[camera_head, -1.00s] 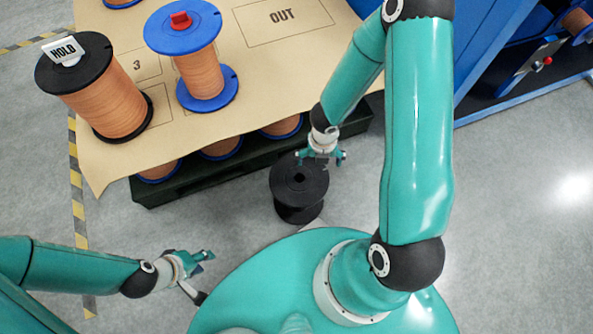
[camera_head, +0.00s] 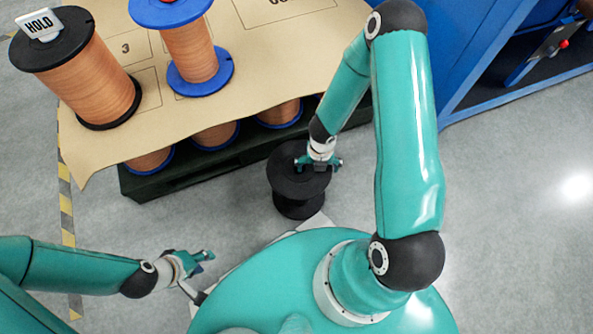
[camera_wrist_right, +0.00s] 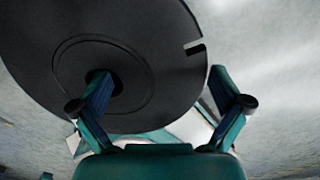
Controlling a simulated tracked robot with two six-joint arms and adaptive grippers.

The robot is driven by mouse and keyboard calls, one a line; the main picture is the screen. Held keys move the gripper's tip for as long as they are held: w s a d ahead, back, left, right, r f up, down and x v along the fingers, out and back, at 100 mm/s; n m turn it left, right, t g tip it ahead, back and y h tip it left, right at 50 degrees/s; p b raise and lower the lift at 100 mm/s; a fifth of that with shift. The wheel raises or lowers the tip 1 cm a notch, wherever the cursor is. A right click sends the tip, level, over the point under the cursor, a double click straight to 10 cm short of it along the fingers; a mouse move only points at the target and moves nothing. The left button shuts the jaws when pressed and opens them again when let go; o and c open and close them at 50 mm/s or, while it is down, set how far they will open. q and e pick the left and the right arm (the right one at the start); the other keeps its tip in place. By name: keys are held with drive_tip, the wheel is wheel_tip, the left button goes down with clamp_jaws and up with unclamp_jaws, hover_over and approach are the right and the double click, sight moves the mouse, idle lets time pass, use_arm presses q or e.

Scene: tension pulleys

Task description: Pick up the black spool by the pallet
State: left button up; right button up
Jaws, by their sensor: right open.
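The black spool (camera_head: 299,197) is empty and stands upright on the floor in front of the pallet (camera_head: 205,168) in the head view. My right gripper (camera_head: 318,164) is over the right part of its top flange. In the right wrist view the top flange (camera_wrist_right: 40,55) fills the upper left, and my right gripper (camera_wrist_right: 165,95) is open. One finger overlaps the flange's centre hole and the other is just outside the rim; whether either touches cannot be told. My left gripper (camera_head: 200,262) is apart from the spool at lower left, its fingers seemingly spread and empty.
A copper-wound spool with a HOLD tag (camera_head: 90,75) and a blue-flanged spool (camera_head: 190,50) stand on the brown sheet (camera_head: 110,150) over the pallet. A blue rack (camera_head: 470,60) stands at right. Floor right of my arm is clear.

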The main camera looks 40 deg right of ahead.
wheel_tip(320, 180, down, 2)
drive_tip(key=shift+f, duration=0.1)
drive_tip(key=c, duration=1.5)
drive_tip(key=shift+c, duration=0.2)
drive_tip(key=shift+r, duration=0.25)
